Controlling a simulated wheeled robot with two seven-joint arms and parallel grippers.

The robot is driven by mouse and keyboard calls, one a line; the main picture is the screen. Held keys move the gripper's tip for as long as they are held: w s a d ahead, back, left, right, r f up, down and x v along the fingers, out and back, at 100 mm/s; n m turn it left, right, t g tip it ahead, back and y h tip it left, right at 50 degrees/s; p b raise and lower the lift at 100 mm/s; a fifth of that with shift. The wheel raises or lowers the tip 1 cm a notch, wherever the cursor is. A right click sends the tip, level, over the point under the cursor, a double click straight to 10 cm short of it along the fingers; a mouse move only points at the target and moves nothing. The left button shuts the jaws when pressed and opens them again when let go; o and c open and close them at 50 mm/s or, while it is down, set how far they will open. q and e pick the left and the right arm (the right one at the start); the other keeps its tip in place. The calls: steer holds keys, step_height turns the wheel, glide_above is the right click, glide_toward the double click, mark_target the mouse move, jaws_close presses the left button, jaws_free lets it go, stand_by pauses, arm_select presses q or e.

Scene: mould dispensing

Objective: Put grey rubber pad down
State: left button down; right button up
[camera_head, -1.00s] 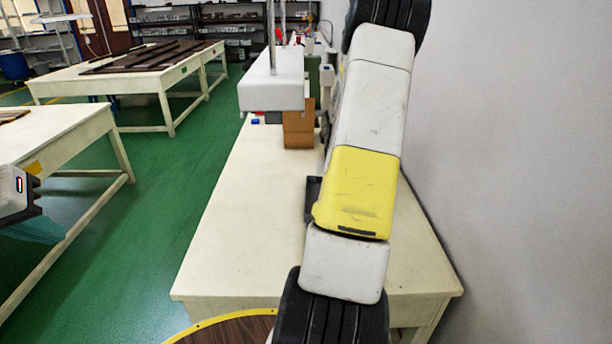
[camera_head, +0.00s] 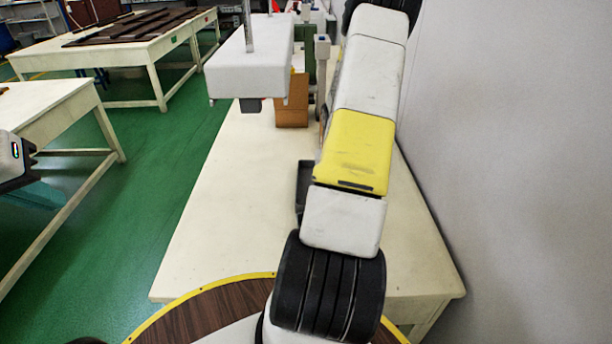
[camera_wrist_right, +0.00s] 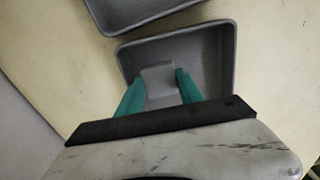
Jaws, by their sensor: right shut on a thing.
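A grey rubber pad (camera_wrist_right: 158,74) sits between the teal fingertips of my right gripper (camera_wrist_right: 161,88) in the right wrist view. The gripper is shut on it, over a grey tray (camera_wrist_right: 228,50). I cannot tell whether the pad touches the tray's floor. In the head view my right gripper is hidden behind my own arm.
A second grey tray (camera_wrist_right: 125,12) lies beside the first. A dark tray edge (camera_head: 304,180) shows beside my arm on the cream table (camera_head: 215,205). A white overhead box (camera_head: 247,62) and a brown box (camera_head: 292,105) are farther back. The table's left part is clear.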

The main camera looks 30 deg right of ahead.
steer(key=shift+f, duration=1.45)
steer(key=o, duration=1.4)
steer(key=shift+f, duration=0.1)
step_height(320, 180, up, 12)
steer(key=shift+r, duration=0.15)
